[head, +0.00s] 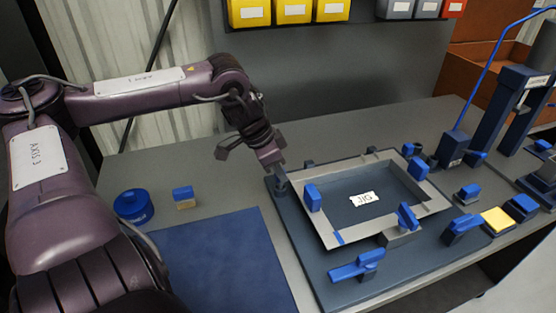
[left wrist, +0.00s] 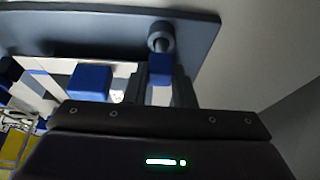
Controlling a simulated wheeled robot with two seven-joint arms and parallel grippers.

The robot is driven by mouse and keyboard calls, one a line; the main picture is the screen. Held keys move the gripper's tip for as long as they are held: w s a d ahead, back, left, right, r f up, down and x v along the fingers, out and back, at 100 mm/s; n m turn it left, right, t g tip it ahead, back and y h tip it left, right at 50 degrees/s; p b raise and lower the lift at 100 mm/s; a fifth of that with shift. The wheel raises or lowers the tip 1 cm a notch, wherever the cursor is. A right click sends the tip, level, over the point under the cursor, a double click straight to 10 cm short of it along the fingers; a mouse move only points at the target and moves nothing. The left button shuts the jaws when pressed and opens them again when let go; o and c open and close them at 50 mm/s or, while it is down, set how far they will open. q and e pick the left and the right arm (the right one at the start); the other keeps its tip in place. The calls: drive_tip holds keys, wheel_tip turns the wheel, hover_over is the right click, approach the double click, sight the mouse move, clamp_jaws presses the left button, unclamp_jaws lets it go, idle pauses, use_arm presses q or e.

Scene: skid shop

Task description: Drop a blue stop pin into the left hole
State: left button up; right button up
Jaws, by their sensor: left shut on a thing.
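My left gripper (head: 272,163) is above the far left corner of the dark jig plate (head: 312,262). In the left wrist view, its fingers (left wrist: 161,88) are shut on a blue stop pin (left wrist: 160,66). Just beyond the pin is a round grey boss (left wrist: 161,38) with a dark opening, at the plate's edge. In the head view this boss (head: 281,183) stands right below the fingertips. I cannot tell whether the pin's tip is inside the opening. The pin is hidden by the gripper in the head view. My right gripper is out of view.
A light metal frame (head: 333,240) lies on the jig, with blue clamps (head: 313,198) around it. A blue mat (head: 215,262), a round blue container (head: 133,206) and a small blue-topped block (head: 183,197) are to the left. Bins (head: 292,11) hang behind.

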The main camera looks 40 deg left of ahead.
use_arm(q)
drive_tip(key=shift+f, duration=0.7)
idle(0.6)
drive_tip(key=o, duration=1.5)
drive_tip(key=shift+c, duration=0.2)
